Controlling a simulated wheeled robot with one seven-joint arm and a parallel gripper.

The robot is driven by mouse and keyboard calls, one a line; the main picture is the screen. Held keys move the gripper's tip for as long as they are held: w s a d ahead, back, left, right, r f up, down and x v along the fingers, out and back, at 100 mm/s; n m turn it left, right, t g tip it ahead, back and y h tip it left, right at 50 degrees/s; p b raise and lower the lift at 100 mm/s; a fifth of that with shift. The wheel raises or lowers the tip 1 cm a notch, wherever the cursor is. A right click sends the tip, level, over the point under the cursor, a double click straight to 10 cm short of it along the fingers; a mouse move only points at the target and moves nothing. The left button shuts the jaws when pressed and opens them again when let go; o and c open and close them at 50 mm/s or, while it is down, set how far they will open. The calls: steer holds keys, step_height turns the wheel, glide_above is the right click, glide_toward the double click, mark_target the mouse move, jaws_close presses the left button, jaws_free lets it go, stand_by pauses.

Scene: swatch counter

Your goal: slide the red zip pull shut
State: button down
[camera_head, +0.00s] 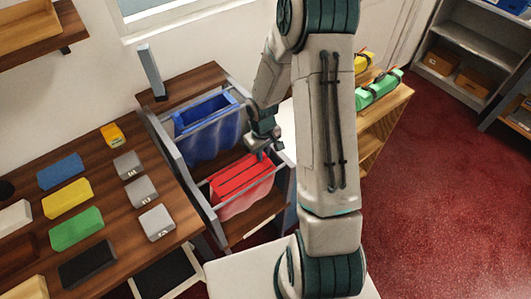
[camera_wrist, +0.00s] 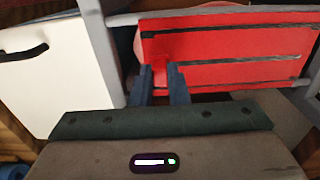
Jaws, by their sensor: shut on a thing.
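The red bag (camera_head: 240,192) hangs in a grey frame, below and right of the blue bag in the head view. Its red top (camera_wrist: 235,75) fills the upper right of the wrist view, with dark lines running along it. My gripper (camera_wrist: 161,75) is at the left end of this top, its two dark fingers closed on a small red zip pull (camera_wrist: 160,78). In the head view my gripper (camera_head: 263,147) is at the far right end of the red bag, and the pull is hidden there. How much of the zip is open is hard to tell.
A blue bag (camera_head: 207,120) hangs open behind the red one. Grey rails (camera_head: 187,187) border the bags. A wooden counter (camera_head: 100,245) at left holds coloured swatches and grey blocks. A wooden shelf (camera_head: 383,115) with green and yellow items stands at right. The red floor (camera_head: 440,200) is clear.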

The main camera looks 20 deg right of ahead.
steer(key=shift+w+d, duration=0.1)
steer(key=shift+d, duration=0.1)
steer(key=c, duration=1.6)
jaws_free()
steer(key=shift+o, duration=1)
steer(key=shift+w+d, duration=0.1)
steer(key=shift+d, duration=0.05)
step_height(320, 180, up, 14)
steer(key=shift+b, duration=0.35)
